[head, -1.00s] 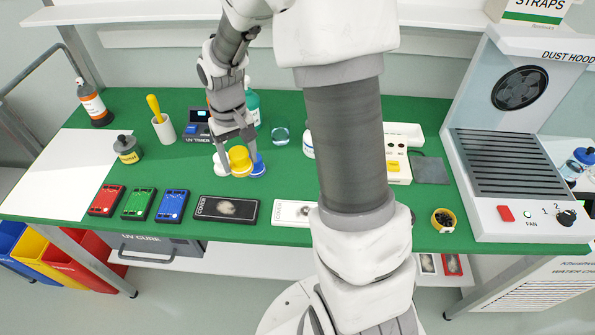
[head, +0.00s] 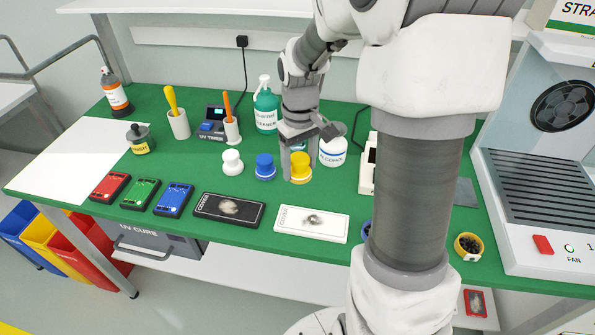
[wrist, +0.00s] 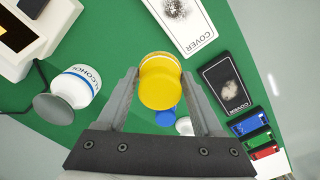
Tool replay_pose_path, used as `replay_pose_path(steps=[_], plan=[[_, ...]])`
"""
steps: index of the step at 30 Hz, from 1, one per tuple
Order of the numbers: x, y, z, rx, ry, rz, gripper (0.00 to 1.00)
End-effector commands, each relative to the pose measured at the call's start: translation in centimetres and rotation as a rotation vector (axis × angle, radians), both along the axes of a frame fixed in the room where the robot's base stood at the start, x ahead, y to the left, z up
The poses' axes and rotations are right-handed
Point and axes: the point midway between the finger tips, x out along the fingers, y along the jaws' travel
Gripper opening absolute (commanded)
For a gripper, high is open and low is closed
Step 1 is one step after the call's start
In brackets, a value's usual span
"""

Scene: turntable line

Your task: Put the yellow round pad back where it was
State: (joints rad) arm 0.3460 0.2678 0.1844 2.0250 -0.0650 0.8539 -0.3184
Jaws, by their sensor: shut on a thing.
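The yellow round pad (head: 300,170) is a short round piece with a knob-like body, at the right end of a row with a white pad (head: 232,162) and a blue pad (head: 265,167). My gripper (head: 300,158) points down and is shut on the yellow pad. In the wrist view the yellow pad (wrist: 160,85) sits between both fingertips (wrist: 160,76). The pad is at or just above the green table (head: 330,185); I cannot tell whether it touches. The blue pad (wrist: 167,117) and white pad (wrist: 184,126) are partly hidden in the wrist view.
A white cover (head: 312,224) and a black cover (head: 229,209) lie in front. An alcohol jar (head: 333,152) and a green bottle (head: 266,105) stand close behind. A UV timer (head: 216,122) is back left. My arm hides part of the table's right side.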

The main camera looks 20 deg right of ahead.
Motion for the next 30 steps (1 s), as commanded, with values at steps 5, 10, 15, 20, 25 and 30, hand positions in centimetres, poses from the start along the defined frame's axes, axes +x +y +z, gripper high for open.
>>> replay_pose_path(steps=[5, 10, 15, 20, 25, 30], plan=[[3.2, -1.1, -2.2, 0.002, 0.001, -0.002, 0.08], [5.8, -2.0, -3.8, 0.001, 0.000, -0.002, 0.08], [7.0, -2.5, -4.5, 0.000, 0.000, -0.002, 0.08], [7.1, -2.5, -5.6, 0.000, 0.001, -0.001, 0.08], [7.0, -2.5, -8.1, 0.001, 0.002, -0.001, 0.08], [7.1, -2.5, -8.6, 0.000, -0.001, -0.002, 0.08]])
